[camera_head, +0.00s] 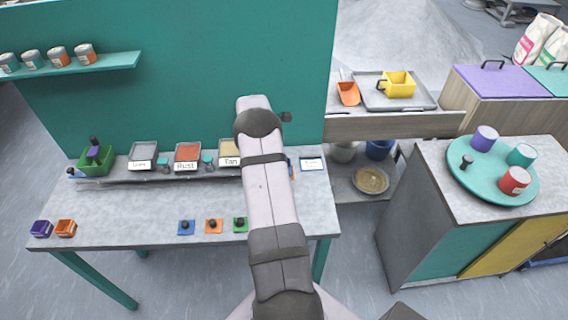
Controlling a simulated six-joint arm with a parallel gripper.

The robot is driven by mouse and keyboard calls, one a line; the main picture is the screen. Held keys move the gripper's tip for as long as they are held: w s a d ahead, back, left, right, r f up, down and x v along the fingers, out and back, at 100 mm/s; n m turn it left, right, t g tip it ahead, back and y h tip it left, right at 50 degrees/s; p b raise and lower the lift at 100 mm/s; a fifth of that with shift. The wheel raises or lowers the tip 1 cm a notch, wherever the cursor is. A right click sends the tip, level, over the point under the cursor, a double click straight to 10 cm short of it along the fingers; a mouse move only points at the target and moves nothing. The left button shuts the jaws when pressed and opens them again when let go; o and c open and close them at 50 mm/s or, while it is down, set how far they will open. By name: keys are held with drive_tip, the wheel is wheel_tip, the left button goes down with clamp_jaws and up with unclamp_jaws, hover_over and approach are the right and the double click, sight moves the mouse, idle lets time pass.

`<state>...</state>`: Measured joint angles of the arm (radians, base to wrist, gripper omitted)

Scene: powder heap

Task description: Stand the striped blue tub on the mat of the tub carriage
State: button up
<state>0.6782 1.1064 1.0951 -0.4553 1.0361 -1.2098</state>
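No tub that is clearly blue and striped shows in the head view. A small violet-blue tub (41,229) with a pale mark stands at the left front of the grey bench, next to a similar orange tub (66,228). Any stripes are too small to tell. I cannot pick out the tub carriage or its mat for certain; a narrow rail runs along the bench's back, partly hidden by my arm. My arm rises through the middle of the view and hides its own end, so my gripper does not show.
Labelled trays, including Rust (188,152), line the bench's back, with a green caddy (95,161) at left. Blue (186,228), orange (213,227) and green (240,225) knobbed pieces sit at the front. A teal turntable (482,188) with tubs is at right. Clear bench lies between.

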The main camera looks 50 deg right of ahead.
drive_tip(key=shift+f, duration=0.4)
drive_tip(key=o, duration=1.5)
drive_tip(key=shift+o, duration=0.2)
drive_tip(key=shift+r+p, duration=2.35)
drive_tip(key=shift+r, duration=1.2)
